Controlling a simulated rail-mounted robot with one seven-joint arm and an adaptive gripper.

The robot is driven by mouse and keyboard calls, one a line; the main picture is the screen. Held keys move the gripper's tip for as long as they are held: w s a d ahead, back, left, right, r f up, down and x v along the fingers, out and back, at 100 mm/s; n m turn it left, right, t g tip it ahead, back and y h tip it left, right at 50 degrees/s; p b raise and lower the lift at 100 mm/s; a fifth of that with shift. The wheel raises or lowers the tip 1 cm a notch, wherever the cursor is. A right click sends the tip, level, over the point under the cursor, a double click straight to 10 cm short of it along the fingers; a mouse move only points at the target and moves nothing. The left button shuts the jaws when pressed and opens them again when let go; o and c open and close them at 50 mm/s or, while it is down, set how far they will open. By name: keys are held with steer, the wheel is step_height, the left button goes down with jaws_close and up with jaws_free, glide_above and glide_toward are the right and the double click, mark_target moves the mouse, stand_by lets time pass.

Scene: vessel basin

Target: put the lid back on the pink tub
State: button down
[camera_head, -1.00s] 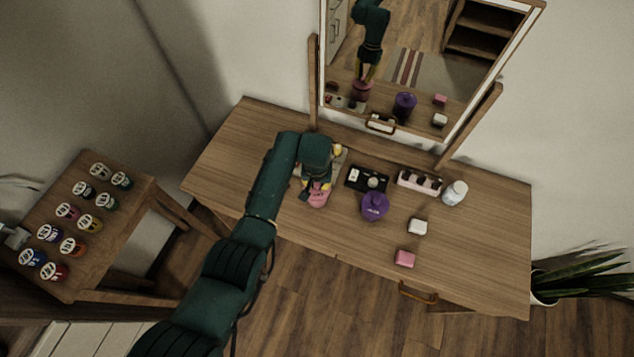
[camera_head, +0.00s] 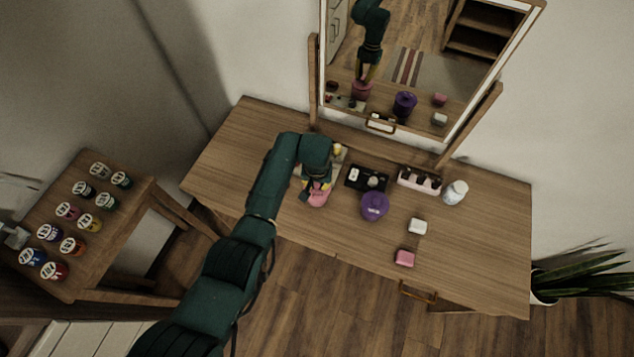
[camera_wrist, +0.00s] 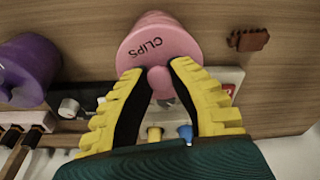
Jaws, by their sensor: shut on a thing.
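The pink tub (camera_head: 318,201) stands near the left-middle of the dressing table, under my gripper (camera_head: 317,185). In the wrist view, a pink round piece marked CLIPS (camera_wrist: 150,45) fills the space ahead of the fingers. Its pink lid knob (camera_wrist: 160,80) is between the yellow fingertips of my gripper (camera_wrist: 159,70), which is shut on it. The lid and tub line up closely. I cannot tell whether the lid is fully seated or slightly above the rim, as the seam is hidden.
A purple tub (camera_head: 374,206) stands close to the right, beside a black tray (camera_head: 367,178). A mirror (camera_head: 420,60) rises behind. The table's left end is clear.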

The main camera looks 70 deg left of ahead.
steer(key=shift+c, duration=2.2)
jaws_free()
steer(key=shift+r+p, duration=3.35)
steer(key=shift+r, duration=0.25)
steer(key=shift+f, duration=0.1)
jaws_close()
